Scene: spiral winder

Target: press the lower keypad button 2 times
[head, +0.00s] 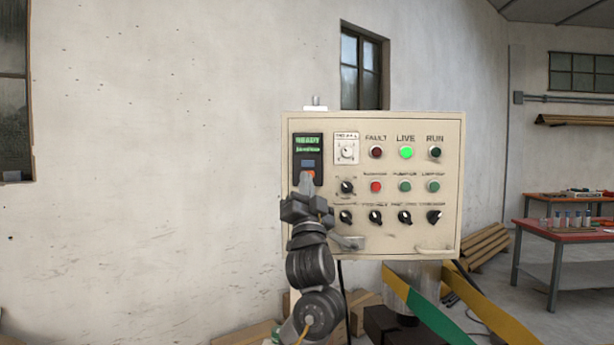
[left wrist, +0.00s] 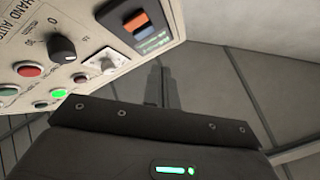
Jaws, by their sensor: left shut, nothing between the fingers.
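A dark keypad (head: 307,150) is on the upper left of the cream control panel, with a green-lit display above two buttons. The upper button (head: 308,163) is dark blue-grey; the lower button (head: 309,174) is orange. The orange button (left wrist: 135,20) also shows in the left wrist view, where the keypad is upside down. My left gripper (head: 307,181) is shut and empty, its tips just below the orange button in the head view. The closed fingers (left wrist: 164,80) show in the left wrist view; contact with the button cannot be told. My right gripper is out of view.
The control panel (head: 390,240) carries several knobs, buttons and a lit green LIVE lamp (head: 406,153). A metal handle (head: 348,242) sticks out low on it, close to my left arm. Red-topped tables (head: 565,236) stand far right. The wall left of the panel is clear.

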